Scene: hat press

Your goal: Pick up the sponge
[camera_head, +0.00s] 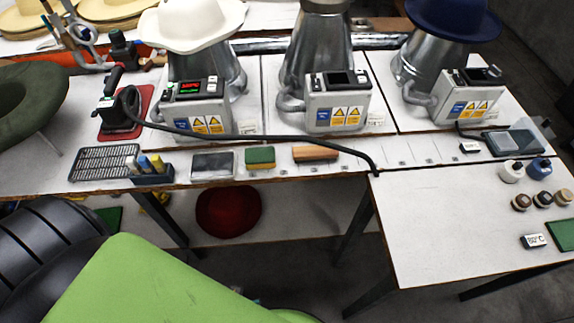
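The sponge (260,158) lies flat near the front edge of the white worktable, left of centre. Its top is green and its front side is yellow. It sits between a dark grey flat pad on its left and a wooden-backed block on its right, apart from both. Neither of my grippers shows in this view.
A grey flat pad (213,165) and a wooden-backed block (316,154) flank the sponge. A black hose (260,137) runs behind them from the iron (112,112). Hat press machines (338,100) stand behind. The right table (440,220) is mostly clear.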

